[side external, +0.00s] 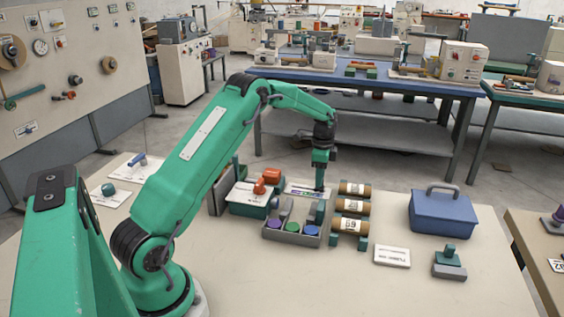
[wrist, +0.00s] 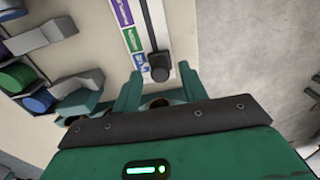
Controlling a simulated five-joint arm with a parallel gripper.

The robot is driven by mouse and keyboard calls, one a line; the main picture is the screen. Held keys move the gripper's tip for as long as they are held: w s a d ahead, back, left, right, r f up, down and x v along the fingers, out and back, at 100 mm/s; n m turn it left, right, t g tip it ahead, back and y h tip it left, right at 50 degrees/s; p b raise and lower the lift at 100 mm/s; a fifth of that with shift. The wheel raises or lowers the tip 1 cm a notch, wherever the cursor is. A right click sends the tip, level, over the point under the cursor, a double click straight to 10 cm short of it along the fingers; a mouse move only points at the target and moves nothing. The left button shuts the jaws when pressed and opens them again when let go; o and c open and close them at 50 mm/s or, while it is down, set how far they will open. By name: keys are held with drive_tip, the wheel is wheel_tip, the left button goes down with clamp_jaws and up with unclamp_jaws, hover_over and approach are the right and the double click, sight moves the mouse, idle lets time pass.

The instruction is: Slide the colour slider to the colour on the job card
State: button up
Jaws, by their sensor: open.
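The colour slider is a white strip with a dark slot, and its dark knob (wrist: 159,66) sits at the near end of the slot in the wrist view. Purple (wrist: 124,12), green (wrist: 133,39) and blue-violet (wrist: 141,62) labels run beside the slot; the knob is beside the blue-violet one. My gripper (wrist: 158,71) is open, its fingers apart on either side of the knob in the picture; contact cannot be told. In the side view my gripper (side external: 319,187) points down over the slider plate (side external: 298,189). No job card can be identified for certain.
A grey tray (side external: 291,239) with coloured-end pieces stands in front of the slider. Numbered brown rolls (side external: 352,206) stand to its right. A white card (side external: 391,257) with unreadable writing lies nearer. A blue toolbox (side external: 440,216) is at the right.

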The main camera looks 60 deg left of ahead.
drive_tip(key=shift+f, duration=0.95)
clamp_jaws()
drive_tip(key=shift+s+a+r, duration=0.1)
drive_tip(key=shift+s+a, duration=1.15)
drive_tip(key=shift+a, duration=0.05)
unclamp_jaws()
